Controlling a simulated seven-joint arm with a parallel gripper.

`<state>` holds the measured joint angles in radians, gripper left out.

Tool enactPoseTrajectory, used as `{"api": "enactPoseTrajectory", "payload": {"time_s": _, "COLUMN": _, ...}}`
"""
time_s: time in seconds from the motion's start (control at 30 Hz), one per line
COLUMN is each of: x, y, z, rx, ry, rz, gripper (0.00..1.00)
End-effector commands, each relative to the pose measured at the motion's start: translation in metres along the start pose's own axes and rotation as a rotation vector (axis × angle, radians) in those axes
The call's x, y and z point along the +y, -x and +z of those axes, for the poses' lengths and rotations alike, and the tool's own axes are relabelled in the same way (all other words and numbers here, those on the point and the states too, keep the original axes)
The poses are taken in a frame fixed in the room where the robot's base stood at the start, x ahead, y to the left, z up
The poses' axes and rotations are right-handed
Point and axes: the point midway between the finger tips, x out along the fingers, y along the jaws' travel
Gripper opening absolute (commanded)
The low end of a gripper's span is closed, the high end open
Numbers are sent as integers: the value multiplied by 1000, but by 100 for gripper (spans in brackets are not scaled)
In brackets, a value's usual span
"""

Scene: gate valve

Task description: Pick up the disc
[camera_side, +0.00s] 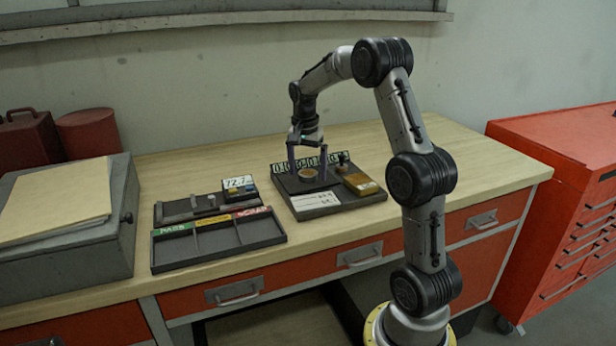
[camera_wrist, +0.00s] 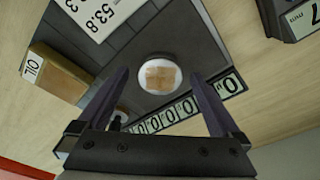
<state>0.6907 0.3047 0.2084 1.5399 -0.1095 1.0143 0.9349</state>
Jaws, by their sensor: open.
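The disc (camera_side: 307,174) is a small round piece with a pale rim and a tan centre, lying on a dark tray (camera_side: 363,201) on the bench. In the wrist view the disc (camera_wrist: 159,75) sits just beyond the fingertips, near the middle of the gap. My gripper (camera_side: 307,174) is open, pointing down with its fingers on either side of the disc in the side view. In the wrist view its fingers (camera_wrist: 159,77) are apart with nothing between them that I can see held. Whether the fingertips touch the tray is unclear.
A row of number tiles (camera_wrist: 160,117) stands along the tray's back edge. An oil box (camera_side: 360,184) and a white number card (camera_side: 315,200) share the tray. To the left are a sorting tray (camera_side: 218,238) with coloured labels and a digital gauge (camera_side: 238,183). Bench right is clear.

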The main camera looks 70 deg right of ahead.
Motion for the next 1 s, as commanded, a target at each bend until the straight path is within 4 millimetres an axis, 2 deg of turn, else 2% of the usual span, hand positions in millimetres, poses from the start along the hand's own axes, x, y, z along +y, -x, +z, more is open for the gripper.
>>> {"api": "enactPoseTrajectory", "payload": {"time_s": 0.13, "x": 0, "y": 0, "z": 0, "rx": 0, "ry": 0, "rz": 0, "gripper": 100}}
{"api": "enactPoseTrajectory", "payload": {"time_s": 0.6, "x": 0, "y": 1, "z": 0, "rx": 0, "ry": 0, "rz": 0, "gripper": 15}}
{"api": "enactPoseTrajectory", "payload": {"time_s": 0.7, "x": 0, "y": 1, "z": 0, "rx": 0, "ry": 0, "rz": 0, "gripper": 0}}
{"api": "enactPoseTrajectory", "payload": {"time_s": 1.0, "x": -1, "y": 2, "z": -1, "rx": 3, "ry": 0, "rz": -3, "gripper": 0}}
